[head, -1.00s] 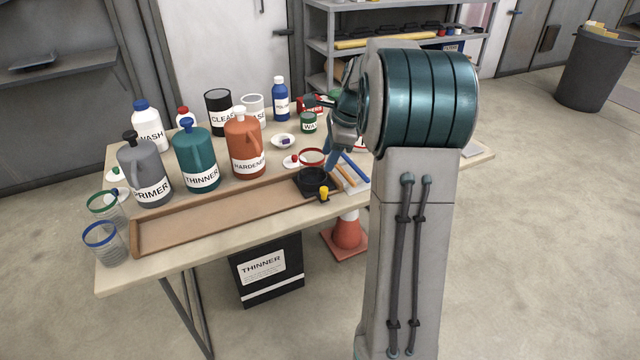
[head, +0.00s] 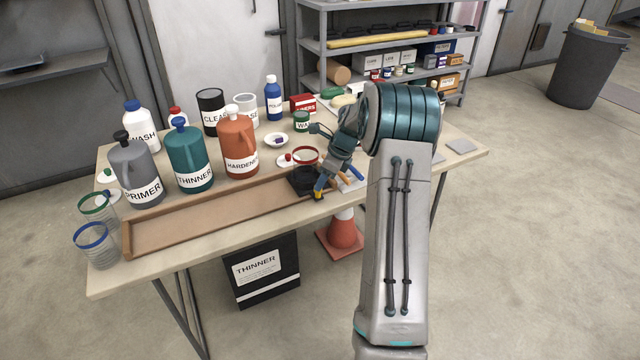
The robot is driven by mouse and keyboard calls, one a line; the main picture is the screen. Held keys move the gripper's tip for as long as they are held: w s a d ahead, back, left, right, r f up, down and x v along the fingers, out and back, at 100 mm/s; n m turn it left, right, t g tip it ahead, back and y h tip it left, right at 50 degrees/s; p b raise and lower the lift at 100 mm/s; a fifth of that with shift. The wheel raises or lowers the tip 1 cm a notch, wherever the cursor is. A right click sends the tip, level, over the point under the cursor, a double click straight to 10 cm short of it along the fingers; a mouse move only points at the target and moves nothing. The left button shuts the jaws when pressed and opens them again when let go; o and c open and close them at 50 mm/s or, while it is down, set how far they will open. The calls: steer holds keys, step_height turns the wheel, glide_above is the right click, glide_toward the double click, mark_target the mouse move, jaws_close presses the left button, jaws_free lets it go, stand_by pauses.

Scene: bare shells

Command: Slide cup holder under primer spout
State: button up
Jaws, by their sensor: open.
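The black cup holder (head: 301,181) sits at the right end of a long shallow wooden track (head: 215,215). A yellow knob (head: 318,194) stands at its front right corner. The grey PRIMER jug (head: 136,168) with a black top stands behind the left end of the track, far left of the holder. My gripper (head: 321,183) is open and points down at the holder's right side, by the yellow knob. I cannot tell whether its fingers touch the knob.
Teal THINNER (head: 194,160) and orange HARDENER (head: 239,148) jugs stand behind the track. A green-rimmed cup (head: 97,208) and a blue-rimmed cup (head: 94,245) stand by its left end. A red-rimmed cup (head: 305,157) is behind the holder. The track left of the holder is clear.

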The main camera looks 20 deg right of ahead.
steer(key=shift+x, duration=1.4)
jaws_close()
steer(key=shift+a, duration=0.1)
